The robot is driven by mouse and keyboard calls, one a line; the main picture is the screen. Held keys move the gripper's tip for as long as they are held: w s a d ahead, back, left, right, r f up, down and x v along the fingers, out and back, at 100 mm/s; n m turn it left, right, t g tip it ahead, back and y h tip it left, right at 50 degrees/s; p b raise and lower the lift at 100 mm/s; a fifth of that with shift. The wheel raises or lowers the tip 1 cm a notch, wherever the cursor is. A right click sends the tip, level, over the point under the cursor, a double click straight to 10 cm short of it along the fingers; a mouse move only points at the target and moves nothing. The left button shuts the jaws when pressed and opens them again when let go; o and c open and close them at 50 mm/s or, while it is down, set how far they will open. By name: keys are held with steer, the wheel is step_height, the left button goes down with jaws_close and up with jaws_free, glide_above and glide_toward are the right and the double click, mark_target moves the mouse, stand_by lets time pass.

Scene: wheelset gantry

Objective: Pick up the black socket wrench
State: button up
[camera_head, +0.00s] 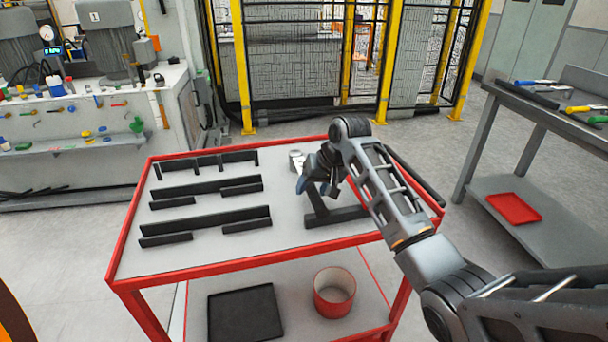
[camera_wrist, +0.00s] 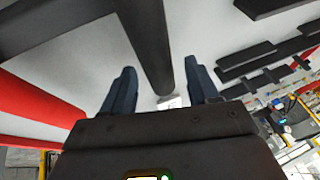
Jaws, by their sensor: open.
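In the head view, dark parts (camera_head: 338,216) lie on the tabletop just below my gripper; my gripper and arm hide some of this area. I cannot tell from there which part is the wrench. My gripper (camera_head: 318,190) is low over the right half of the red-edged table (camera_head: 205,265). Its two fingers (camera_wrist: 161,88) are apart, with the bar between them and not clamped.
Several black angled rails (camera_head: 205,228) stand on the table's left half. A small whitish object (camera_head: 296,160) sits behind my gripper. A dark bar (camera_head: 425,185) lies along the right edge. The lower shelf holds a black tray (camera_head: 244,314) and red bin (camera_head: 334,292). A workbench (camera_head: 545,110) stands right.

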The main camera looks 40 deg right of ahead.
steer(key=shift+x, duration=0.95)
steer(key=c, duration=1.1)
steer(key=shift+r, duration=0.1)
jaws_close()
steer(key=shift+r, duration=0.1)
